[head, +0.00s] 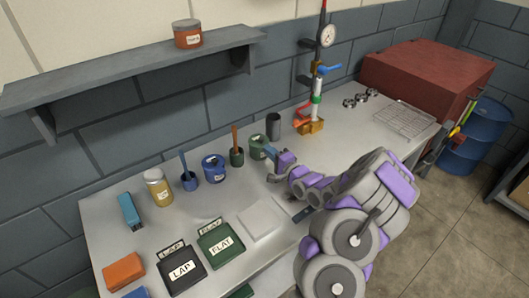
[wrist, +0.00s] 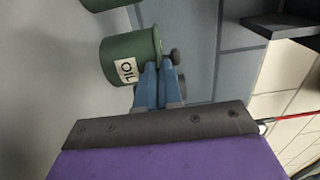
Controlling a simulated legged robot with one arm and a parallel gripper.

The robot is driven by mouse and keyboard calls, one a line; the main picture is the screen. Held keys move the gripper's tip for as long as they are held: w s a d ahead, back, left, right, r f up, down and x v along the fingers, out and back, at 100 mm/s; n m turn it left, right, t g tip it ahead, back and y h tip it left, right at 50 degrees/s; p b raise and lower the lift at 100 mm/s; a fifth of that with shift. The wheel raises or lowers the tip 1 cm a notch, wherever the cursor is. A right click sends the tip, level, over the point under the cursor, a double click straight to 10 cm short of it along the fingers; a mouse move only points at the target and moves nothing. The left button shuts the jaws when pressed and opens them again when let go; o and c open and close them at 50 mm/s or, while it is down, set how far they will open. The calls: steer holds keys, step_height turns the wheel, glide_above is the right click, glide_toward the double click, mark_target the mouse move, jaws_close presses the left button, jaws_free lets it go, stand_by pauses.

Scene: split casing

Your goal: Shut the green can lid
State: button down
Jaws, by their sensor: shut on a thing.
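The green can (head: 257,146) stands near the back of the bench, beside the dark grey cylinder. In the wrist view the green can (wrist: 122,62) appears on its side, with an "OIL" label. My gripper (head: 272,154) is at the can's right front side. In the wrist view my gripper (wrist: 159,66) has its blue fingers close together at the can's top edge, shut on the green lid (wrist: 157,40). A dark knob (wrist: 175,57) shows just past the fingertips. The fingers hide part of the lid, and I cannot tell how far open it is.
A dark grey cylinder (head: 273,127) and a gauge stand (head: 317,100) are behind and right. Black (head: 182,271) and green (head: 220,245) labelled boxes lie in front.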

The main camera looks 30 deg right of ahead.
steer(key=shift+d+f, duration=0.15)
stand_by(0.3)
steer(key=c, duration=1.3)
jaws_free()
steer(key=shift+d, duration=0.2)
steer(key=shift+s+a, duration=0.1)
steer(key=shift+a, duration=0.1)
steer(key=shift+s, duration=0.15)
steer(key=s+d+p, duration=0.1)
steer(key=s, duration=0.4)
steer(key=s+d+p, duration=0.1)
steer(key=s, duration=0.5)
steer(key=s+d+p, duration=0.1)
steer(key=s+p, duration=0.1)
steer(key=s, duration=0.3)
steer(key=shift+s+d+f, duration=0.2)
steer(key=shift+s+d, duration=0.1)
steer(key=shift+d, duration=0.05)
